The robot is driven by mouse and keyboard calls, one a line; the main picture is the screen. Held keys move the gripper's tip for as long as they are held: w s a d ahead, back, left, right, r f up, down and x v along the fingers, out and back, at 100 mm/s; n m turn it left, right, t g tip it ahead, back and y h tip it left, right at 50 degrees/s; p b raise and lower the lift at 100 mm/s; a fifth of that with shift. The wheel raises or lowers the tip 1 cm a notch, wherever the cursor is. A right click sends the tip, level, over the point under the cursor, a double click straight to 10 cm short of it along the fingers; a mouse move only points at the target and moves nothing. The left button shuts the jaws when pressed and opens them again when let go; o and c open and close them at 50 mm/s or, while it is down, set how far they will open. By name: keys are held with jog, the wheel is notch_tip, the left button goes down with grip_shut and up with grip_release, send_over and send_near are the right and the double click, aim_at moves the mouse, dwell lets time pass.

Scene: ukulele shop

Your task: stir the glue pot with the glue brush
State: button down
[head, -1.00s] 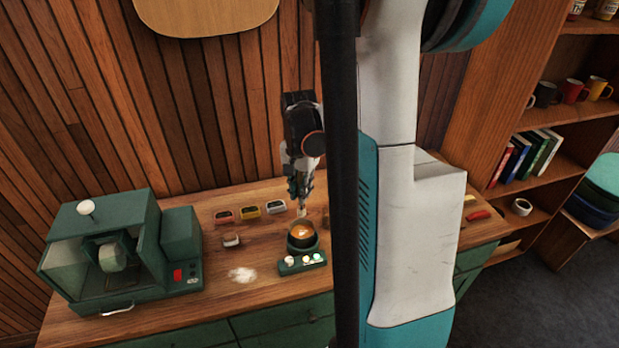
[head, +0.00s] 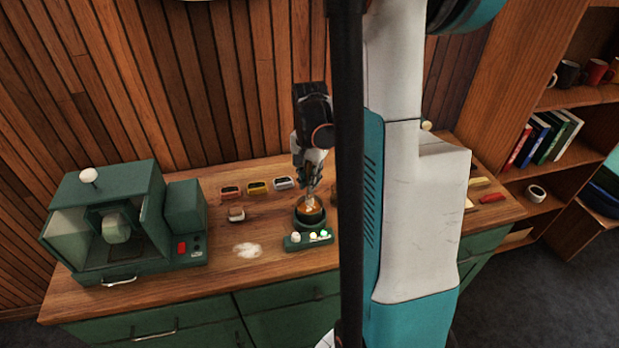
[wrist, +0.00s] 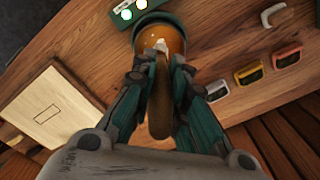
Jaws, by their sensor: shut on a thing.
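The glue pot (head: 308,217) is a dark pot with amber glue, on a green warmer base with lit buttons (head: 308,238) on the bench. In the wrist view the amber glue (wrist: 160,40) fills the pot's round mouth. My gripper (head: 308,184) is above the pot and shut on the glue brush. The brush's brown wooden handle (wrist: 160,95) runs between the fingers in the wrist view. Its pale lower end (wrist: 160,47) is over or in the glue; how deep it reaches cannot be told.
A green machine (head: 120,225) stands on the bench at the left. Several small coloured blocks (head: 257,188) lie behind the pot, and a white powder patch (head: 247,250) lies left of it. A flat pale panel (wrist: 50,105) lies left in the wrist view. My arm column hides the bench right of the pot.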

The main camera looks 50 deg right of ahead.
jog(key=shift+f+b, duration=2.2)
jog(key=shift+f, duration=0.55)
jog(key=shift+s, duration=0.1)
